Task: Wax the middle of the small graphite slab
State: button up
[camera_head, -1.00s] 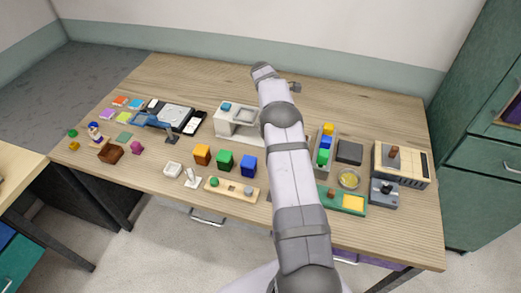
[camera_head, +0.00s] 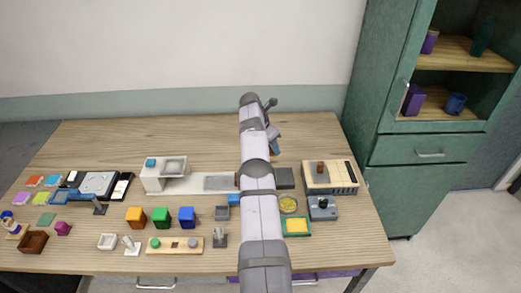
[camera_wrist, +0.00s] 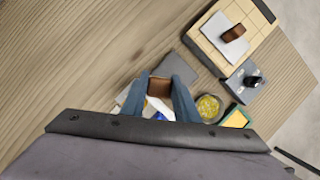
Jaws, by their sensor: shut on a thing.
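My gripper (camera_wrist: 159,84) is shut on a small brown block (camera_wrist: 160,88) in the wrist view, its two blue fingers on either side of it. The dark grey square slab, the small graphite slab (camera_wrist: 178,69), lies flat on the table beyond the fingers and is partly covered by them. It also shows in the head view (camera_head: 285,178), just right of my arm. The gripper (camera_head: 276,148) hangs above the table behind the slab in that view, mostly hidden by my arm. The held block is apart from the slab in the head view.
A round dish with yellow contents (camera_head: 288,205) and a green tray with a yellow pad (camera_head: 296,226) lie in front of the slab. A tan box (camera_head: 329,178) and a grey-blue device (camera_head: 322,208) stand right. The back of the table is clear.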

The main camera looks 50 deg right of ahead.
jog(key=s+d+f+n, duration=0.1)
jog(key=s+d+f, duration=0.1)
jog(key=s+d, duration=0.2)
jog(key=shift+s+d+n+t, duration=0.3)
jog(key=shift+s, duration=1.05)
